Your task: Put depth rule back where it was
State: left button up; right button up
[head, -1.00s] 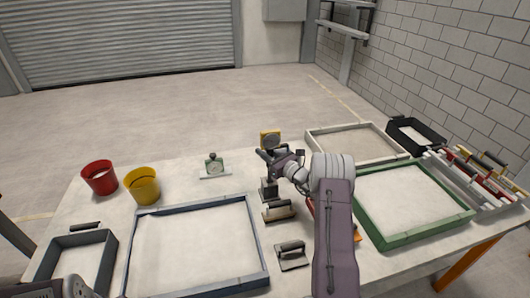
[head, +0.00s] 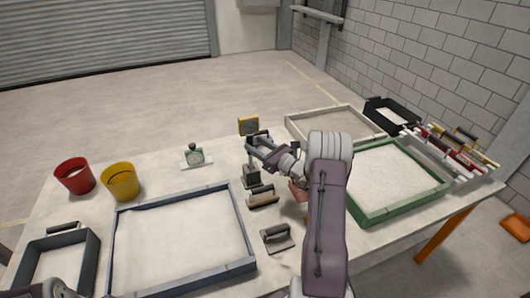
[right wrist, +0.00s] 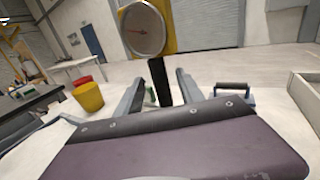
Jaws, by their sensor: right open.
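I cannot tell for sure which object is the depth rule. A round dial in a yellow frame (head: 248,126) stands on a dark post with a dark base (head: 251,181) near the table's middle. It shows large in the right wrist view (right wrist: 143,28). My right gripper (head: 253,145) is open at the post, below the dial. In the right wrist view the dark post (right wrist: 160,82) appears between the two fingers, with gaps on both sides. My left gripper is not visible.
A blue-grey sand tray (head: 183,191) lies in front, a green one (head: 425,208) to the right, a beige one (head: 301,138) behind. Two handled tools (head: 262,198) (head: 277,238) lie between trays. Red (head: 75,178) and yellow (head: 120,184) buckets stand left. A tool rack (head: 470,178) is right.

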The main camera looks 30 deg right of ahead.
jog(key=v, duration=0.5)
jog(key=shift+s, duration=0.25)
